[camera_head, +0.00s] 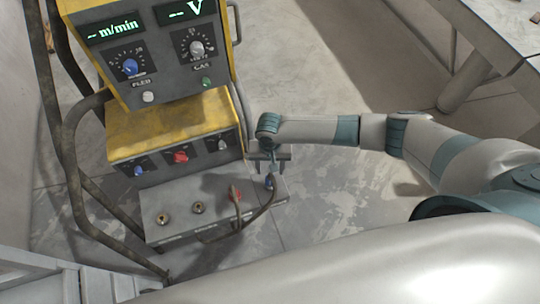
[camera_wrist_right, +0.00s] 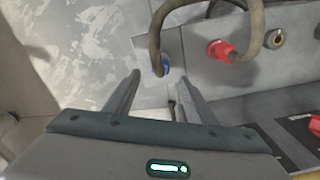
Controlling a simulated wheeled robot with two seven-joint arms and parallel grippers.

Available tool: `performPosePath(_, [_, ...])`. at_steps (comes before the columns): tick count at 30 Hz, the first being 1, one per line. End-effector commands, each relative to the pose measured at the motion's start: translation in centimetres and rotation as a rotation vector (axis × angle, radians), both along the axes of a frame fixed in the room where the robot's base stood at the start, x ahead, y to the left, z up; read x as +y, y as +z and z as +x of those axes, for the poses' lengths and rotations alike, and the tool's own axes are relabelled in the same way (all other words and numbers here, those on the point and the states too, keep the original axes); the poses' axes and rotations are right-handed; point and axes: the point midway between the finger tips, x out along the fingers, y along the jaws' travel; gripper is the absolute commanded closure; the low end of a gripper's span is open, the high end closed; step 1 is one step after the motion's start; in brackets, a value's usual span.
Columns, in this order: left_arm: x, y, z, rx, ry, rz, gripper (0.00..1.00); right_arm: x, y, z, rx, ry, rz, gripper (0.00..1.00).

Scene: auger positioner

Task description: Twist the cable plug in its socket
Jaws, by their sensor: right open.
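A blue cable plug (camera_head: 269,182) sits at the right end of the grey socket panel (camera_head: 180,228), with a dark cable looping from it. It also shows in the right wrist view (camera_wrist_right: 160,69). A red cable plug (camera_head: 235,194) sits to its left on the panel and also shows in the wrist view (camera_wrist_right: 219,50). My right gripper (camera_head: 271,168) is open just above the blue plug. In the wrist view its fingers (camera_wrist_right: 158,76) point toward the blue plug, which appears between and beyond the tips, with no visible contact. My left gripper is out of view.
Two bare sockets (camera_head: 198,208) (camera_head: 163,219) are left of the red plug. The yellow machine (camera_head: 165,130), with knobs and displays, rises behind the panel. Dark tube rails (camera_head: 72,170) run along its left side. Open concrete floor (camera_head: 330,200) lies right of the panel.

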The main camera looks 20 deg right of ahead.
Motion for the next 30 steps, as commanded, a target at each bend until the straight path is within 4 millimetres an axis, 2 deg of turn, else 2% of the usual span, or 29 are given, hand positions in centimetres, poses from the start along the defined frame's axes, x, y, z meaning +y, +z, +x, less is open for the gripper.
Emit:
performPosePath(1, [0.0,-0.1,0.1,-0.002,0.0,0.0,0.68,0.1,1.1,0.1,-0.002,0.001,0.003,0.5])
performPosePath(6, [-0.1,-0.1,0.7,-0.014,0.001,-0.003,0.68,0.1,4.4,0.1,-0.003,0.0,0.002,0.5])
performPosePath(12, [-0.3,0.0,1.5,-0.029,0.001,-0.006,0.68,0.1,6.9,0.1,-0.002,0.001,0.003,0.5])
performPosePath(20, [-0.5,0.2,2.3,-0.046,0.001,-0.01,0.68,0.0,7.9,0.0,0.0,0.0,0.001,0.5])
performPosePath(30, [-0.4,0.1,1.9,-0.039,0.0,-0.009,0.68,0.0,7.9,0.0,0.0,0.0,0.001,0.5])
